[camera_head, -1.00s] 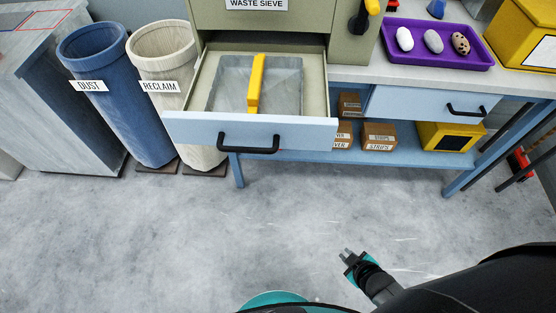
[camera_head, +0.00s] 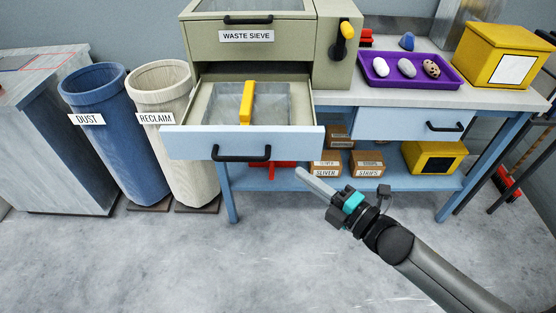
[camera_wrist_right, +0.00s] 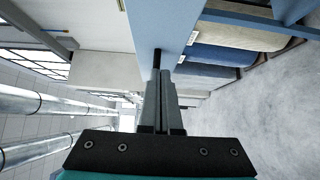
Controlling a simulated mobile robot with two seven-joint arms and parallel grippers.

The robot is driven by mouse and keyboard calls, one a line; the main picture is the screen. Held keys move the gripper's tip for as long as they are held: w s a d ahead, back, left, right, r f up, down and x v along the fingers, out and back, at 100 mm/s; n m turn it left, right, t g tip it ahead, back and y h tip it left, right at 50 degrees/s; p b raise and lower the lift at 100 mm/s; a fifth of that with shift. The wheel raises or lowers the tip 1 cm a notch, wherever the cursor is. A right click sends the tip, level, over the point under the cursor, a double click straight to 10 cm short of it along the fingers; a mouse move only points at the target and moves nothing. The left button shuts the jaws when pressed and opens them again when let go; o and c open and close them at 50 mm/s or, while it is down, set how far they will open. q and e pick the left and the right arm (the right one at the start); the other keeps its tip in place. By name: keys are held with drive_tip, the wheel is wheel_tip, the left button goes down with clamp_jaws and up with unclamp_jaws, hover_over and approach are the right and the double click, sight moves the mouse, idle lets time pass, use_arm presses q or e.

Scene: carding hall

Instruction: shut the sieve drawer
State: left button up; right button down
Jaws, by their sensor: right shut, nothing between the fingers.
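The sieve drawer (camera_head: 190,144) stands pulled out of the olive waste sieve cabinet (camera_head: 207,38) in the head view. It has a pale blue front with a black bar handle (camera_head: 241,154). Inside lies a grey tray (camera_head: 273,104) with a yellow bar (camera_head: 246,102) across it. My right gripper (camera_head: 304,175) is shut and empty, in front of the drawer and a little right of and below its handle, apart from it. In the right wrist view the closed fingers (camera_wrist_right: 161,85) point toward a pale blue panel, probably the drawer front. My left gripper is not in view.
A blue DUST bin (camera_head: 108,150) and a cream RECLAIM bin (camera_head: 180,160) stand left of the drawer. A bench to the right holds a purple tray (camera_head: 410,84) and a yellow box (camera_head: 503,55). Its side drawer (camera_head: 390,123) is shut. The floor in front is clear.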

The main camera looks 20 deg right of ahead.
sight(267, 148)
drive_tip(key=x, duration=0.7)
drive_tip(key=shift+b, duration=0.4)
drive_tip(key=shift+w+a, duration=0.2)
drive_tip(key=shift+w, duration=0.35)
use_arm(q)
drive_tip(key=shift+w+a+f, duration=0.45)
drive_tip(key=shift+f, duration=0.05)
use_arm(e)
drive_tip(key=shift+w+a, duration=0.1)
drive_tip(key=shift+w, duration=0.05)
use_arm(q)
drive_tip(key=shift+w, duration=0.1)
use_arm(e)
drive_tip(key=shift+w, duration=0.1)
